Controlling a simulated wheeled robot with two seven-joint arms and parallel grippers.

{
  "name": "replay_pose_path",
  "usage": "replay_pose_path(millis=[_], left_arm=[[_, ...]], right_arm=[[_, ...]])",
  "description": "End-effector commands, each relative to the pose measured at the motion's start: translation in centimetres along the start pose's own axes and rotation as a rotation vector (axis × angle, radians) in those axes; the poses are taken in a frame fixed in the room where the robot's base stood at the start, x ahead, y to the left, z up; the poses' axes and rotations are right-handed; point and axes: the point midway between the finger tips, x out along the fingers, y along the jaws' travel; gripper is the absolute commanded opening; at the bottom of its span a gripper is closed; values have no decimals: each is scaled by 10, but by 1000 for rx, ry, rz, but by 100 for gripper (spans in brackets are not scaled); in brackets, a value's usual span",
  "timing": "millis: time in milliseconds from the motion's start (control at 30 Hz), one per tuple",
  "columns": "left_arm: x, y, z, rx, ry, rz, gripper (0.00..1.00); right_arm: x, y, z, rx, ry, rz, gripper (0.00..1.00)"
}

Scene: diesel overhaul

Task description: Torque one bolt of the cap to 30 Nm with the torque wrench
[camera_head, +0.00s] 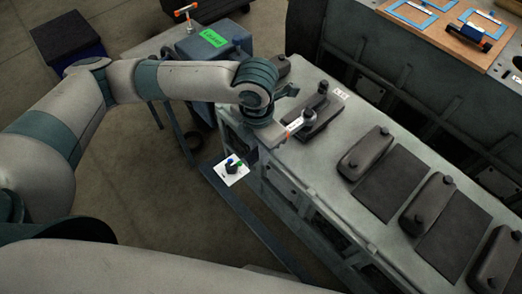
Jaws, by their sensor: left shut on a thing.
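My left gripper (278,132) reaches in over the near edge of the pale engine block (345,205). It is shut on the torque wrench (295,124), whose white and orange part shows just past the fingers. The wrench points toward a dark cap (322,117) with raised round ends on the block top. The wrench's far end is close to the cap's bolt; I cannot tell whether it sits on it. A small white label (341,94) lies beside this cap. My right gripper is not in view.
More dark caps (365,153) stand along the block, with flat dark rectangles (391,184) between them. A blue-grey box with a green label (213,38) stands at the back left. A wooden board (440,38) with blue frames lies back right. A white card (232,169) is below the gripper.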

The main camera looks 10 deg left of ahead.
Motion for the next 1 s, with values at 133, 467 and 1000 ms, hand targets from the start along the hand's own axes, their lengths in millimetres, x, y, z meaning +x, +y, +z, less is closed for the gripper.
replay_pose_path(millis=[133, 467, 1000], left_arm=[[-1, 7, 2, -8, -3, 9, 0], [-1, 8, 2, -5, -3, 10, 0], [0, 14, 2, 37, -2, 8, 0]], right_arm=[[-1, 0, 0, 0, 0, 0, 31], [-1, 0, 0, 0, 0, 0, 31], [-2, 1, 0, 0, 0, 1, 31]])
